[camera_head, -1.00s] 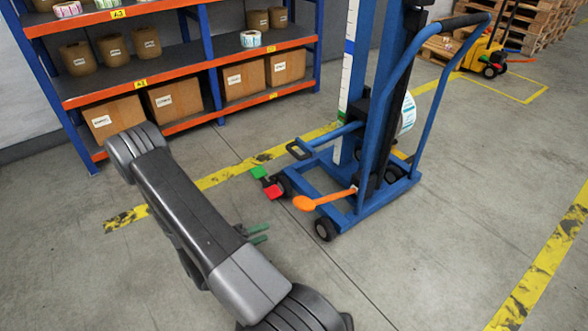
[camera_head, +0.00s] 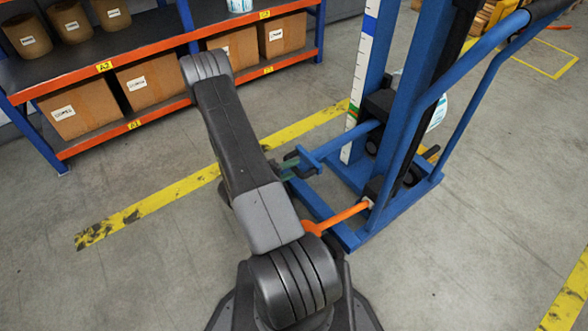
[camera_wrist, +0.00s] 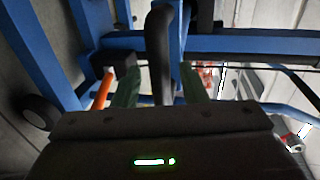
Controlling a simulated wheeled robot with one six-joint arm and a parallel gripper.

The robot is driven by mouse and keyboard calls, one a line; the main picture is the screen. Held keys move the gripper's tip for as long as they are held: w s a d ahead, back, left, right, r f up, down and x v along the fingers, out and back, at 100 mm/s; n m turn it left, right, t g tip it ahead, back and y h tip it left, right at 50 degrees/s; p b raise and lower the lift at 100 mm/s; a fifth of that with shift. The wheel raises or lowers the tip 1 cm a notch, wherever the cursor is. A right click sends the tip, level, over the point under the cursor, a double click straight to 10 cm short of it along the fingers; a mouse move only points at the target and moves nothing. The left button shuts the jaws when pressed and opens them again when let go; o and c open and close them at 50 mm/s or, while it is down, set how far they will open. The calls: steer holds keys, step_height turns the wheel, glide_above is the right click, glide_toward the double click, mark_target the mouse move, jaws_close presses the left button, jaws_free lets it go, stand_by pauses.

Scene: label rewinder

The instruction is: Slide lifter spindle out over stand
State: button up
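The blue lifter (camera_head: 399,95) stands right of centre in the head view. Its blue spindle bar (camera_head: 350,139) sticks out low from the mast towards my gripper (camera_head: 290,165). In the wrist view, a dark curved handle (camera_wrist: 160,35) runs between the two green fingers of my gripper (camera_wrist: 158,75). The fingers are apart, one on each side of the handle, with gaps showing. My arm and gripper partly hide the handle in the head view. I cannot pick out a separate stand.
An orange lever (camera_head: 345,215) juts from the lifter's base close to my arm. Blue push bars (camera_head: 462,75) rise at its right. A shelf rack (camera_head: 110,70) with cartons stands at the back left. The floor at the right, beside a yellow line (camera_head: 572,285), is clear.

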steer(key=shift+x, duration=0.9)
jaws_close()
